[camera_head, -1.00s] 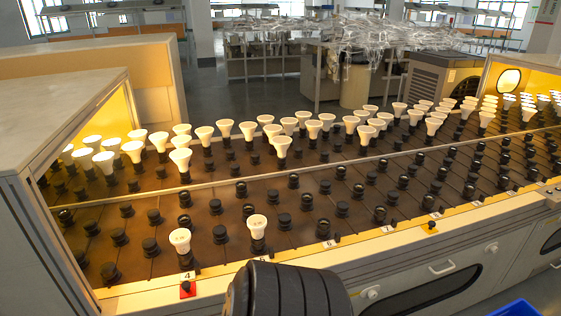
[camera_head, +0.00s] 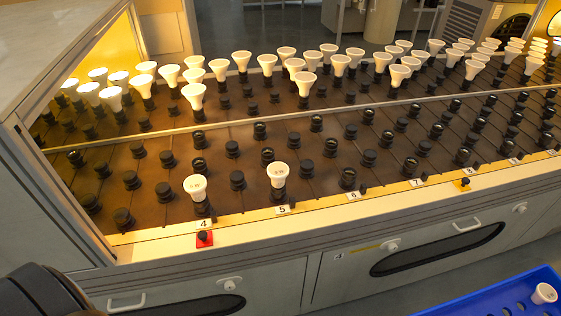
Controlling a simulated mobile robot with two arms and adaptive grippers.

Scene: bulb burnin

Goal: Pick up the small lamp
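Several small white lamps with flared tops stand in black sockets on the brown rack. In the front row, one lamp (camera_head: 195,186) stands above label 4 and another lamp (camera_head: 277,173) above label 5. One more white lamp (camera_head: 543,293) lies tilted in the blue tray (camera_head: 451,304) at the lower right. I cannot tell which lamp is the small one meant. A dark part of my own arm shows at the lower left corner. Neither gripper's fingers are in view.
The rack's front ledge (camera_head: 331,207) carries number labels, a red switch plate (camera_head: 204,239) and a yellow one (camera_head: 464,184). A grey cabinet wall (camera_head: 50,190) closes the left end. Many front sockets are empty. Grey floor shows at the right, between rack and tray.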

